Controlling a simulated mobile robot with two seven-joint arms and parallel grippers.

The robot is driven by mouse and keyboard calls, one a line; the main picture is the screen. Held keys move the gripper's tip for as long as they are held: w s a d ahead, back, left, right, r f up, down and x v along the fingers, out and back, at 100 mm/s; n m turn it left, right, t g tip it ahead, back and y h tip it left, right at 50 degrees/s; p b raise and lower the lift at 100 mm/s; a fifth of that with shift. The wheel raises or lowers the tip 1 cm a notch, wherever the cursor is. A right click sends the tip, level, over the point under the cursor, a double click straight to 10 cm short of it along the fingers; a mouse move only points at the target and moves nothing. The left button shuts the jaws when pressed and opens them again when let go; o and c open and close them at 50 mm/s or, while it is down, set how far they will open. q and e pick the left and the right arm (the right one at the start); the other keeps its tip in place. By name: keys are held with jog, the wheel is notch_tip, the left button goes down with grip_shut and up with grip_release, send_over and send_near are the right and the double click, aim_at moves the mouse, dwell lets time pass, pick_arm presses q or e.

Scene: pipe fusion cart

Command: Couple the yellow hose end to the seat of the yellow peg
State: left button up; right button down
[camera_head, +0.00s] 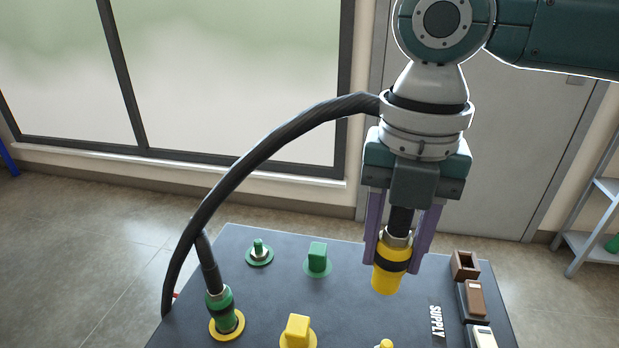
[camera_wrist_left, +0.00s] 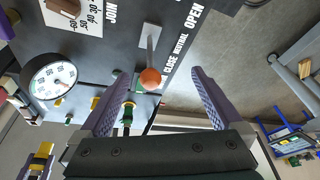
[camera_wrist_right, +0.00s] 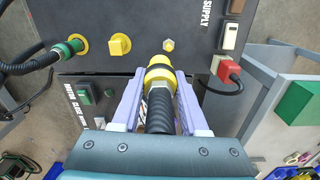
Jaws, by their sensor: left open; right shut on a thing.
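My right gripper (camera_head: 396,258) is shut on the yellow hose end (camera_head: 390,275), which points down above the panel (camera_head: 270,285) with the black hose rising behind it. The yellow peg (camera_head: 386,344) is cut off at the bottom edge of the head view. In the right wrist view, the yellow peg (camera_wrist_right: 168,45) lies just beyond the mouth of the yellow hose end (camera_wrist_right: 158,72), with a gap between them. My left gripper (camera_wrist_left: 161,80) is open and empty; a lever's orange ball (camera_wrist_left: 150,78) shows between its fingers. The left gripper is outside the head view.
A green hose end (camera_head: 221,310) sits on a yellow ring at the panel's left. A bare green peg (camera_head: 258,250), a green knob (camera_head: 317,258) and a yellow knob (camera_head: 298,331) stand nearby. Rocker switches (camera_head: 472,298) line the right edge. A gauge (camera_wrist_left: 48,80) is near the lever.

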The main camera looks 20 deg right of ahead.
jog(key=f+n, duration=0.1)
jog(key=s+d+f+n, duration=0.1)
jog(key=f+n, duration=0.1)
jog(key=f+n+b, duration=0.1)
jog(key=n, duration=0.1)
jog(key=shift+s+d+f, duration=0.2)
jog(key=shift+s+f, duration=0.1)
jog(key=shift+s, duration=0.05)
notch_tip(320, 180, down, 6)
jog(key=b, duration=0.3)
jog(key=shift+r, duration=0.25)
jog(key=shift+f, duration=0.1)
dwell(0.8)
jog(key=shift+p, duration=0.45)
jog(key=shift+f+b, duration=0.7)
jog(key=shift+f, duration=0.2)
